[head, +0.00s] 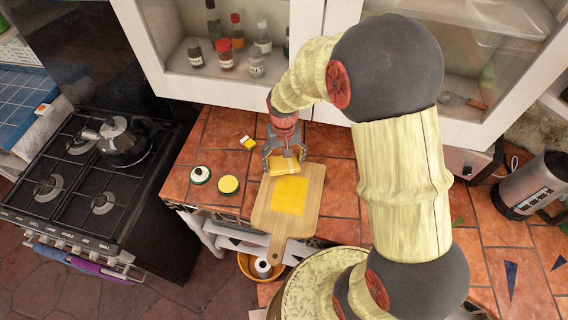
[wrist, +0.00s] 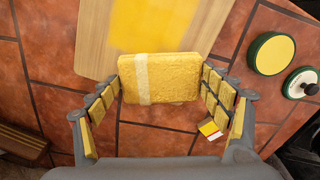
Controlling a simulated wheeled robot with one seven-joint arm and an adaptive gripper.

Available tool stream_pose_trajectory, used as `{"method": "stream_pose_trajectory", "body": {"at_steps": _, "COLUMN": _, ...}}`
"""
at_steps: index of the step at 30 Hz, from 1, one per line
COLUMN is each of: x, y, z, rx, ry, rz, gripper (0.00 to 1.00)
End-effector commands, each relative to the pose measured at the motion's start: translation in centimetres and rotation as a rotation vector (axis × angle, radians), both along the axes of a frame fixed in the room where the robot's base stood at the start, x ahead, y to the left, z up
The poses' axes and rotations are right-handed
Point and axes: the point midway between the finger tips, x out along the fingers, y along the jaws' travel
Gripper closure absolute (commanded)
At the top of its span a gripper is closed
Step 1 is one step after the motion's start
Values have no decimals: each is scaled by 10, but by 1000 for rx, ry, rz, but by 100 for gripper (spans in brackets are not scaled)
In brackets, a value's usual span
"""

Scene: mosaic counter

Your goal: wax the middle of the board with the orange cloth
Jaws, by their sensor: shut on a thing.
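My gripper (head: 284,150) is shut on a yellow-orange, sponge-like folded cloth (wrist: 180,80) with a pale band near one end. The cloth also shows in the head view (head: 284,166), at the far end of the wooden board (head: 263,217). The board lies on the tiled counter with its handle toward the front edge. A flat yellow patch (head: 290,195) covers the middle of the board and also shows in the wrist view (wrist: 160,24). The cloth is beside the patch, not over it. I cannot tell whether the cloth touches the board.
A round tin with yellow content (head: 228,184) and a white-and-dark lid (head: 199,175) sit left of the board. A small yellow, white and red box (head: 248,143) lies behind them. Glass-fronted cabinets hang above.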

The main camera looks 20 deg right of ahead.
Motion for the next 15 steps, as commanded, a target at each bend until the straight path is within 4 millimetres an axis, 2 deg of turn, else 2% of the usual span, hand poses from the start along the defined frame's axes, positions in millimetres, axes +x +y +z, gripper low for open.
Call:
{"method": "stream_pose_trajectory", "body": {"at_steps": 1, "x": 1, "y": 0, "z": 8, "rx": 0, "ry": -1, "rz": 0, "gripper": 58}}
{"method": "stream_pose_trajectory", "body": {"at_steps": 9, "x": 8, "y": -1, "z": 32, "rx": 0, "ry": -2, "rz": 1, "gripper": 58}}
{"method": "stream_pose_trajectory", "body": {"at_steps": 15, "x": 9, "y": -2, "z": 39, "rx": 0, "ry": 0, "rz": 1, "gripper": 58}}
